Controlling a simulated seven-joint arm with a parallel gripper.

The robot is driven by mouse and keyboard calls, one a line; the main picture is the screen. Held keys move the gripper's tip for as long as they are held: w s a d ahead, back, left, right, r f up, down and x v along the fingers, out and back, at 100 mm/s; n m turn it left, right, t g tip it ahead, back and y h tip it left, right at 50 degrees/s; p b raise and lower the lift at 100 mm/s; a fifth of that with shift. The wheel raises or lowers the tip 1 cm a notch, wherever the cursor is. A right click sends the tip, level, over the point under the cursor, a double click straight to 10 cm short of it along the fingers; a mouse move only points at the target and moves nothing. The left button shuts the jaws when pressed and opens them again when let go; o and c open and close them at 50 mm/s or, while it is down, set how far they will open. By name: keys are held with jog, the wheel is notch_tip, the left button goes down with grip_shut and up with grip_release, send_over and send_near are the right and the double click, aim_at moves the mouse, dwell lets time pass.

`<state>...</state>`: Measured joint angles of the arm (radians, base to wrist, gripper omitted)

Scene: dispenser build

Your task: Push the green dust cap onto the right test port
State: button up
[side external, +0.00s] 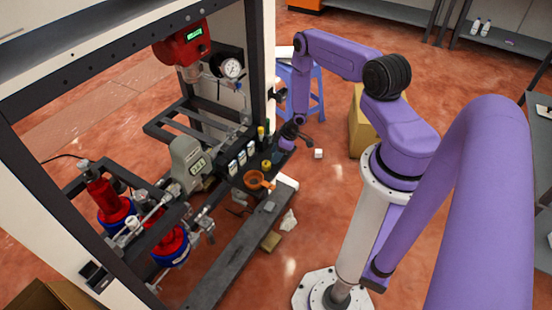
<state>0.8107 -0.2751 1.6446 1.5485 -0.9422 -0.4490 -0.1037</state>
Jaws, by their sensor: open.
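My gripper (296,137) hangs pointing down at the far right end of the dark bench, beside the frame post. It looks small here, and its jaws are open with nothing visible between them. I cannot make out the green dust cap in this view. The test ports are too small to tell apart among the dark fittings near the gripper. A yellow-topped part (261,132) and another small yellow piece (266,164) stand on the bench left of the gripper.
A dark frame (257,70) encloses red cylinders (103,190), a grey meter (188,160), a red gauge head (182,46) and a dial gauge (231,68). An orange ring-shaped part (258,180) sits on the bench.

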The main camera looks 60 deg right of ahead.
jog(key=c, duration=0.7)
jog(key=shift+r, duration=0.1)
jog(key=shift+r, duration=2.65)
jog(key=shift+w+r, duration=0.1)
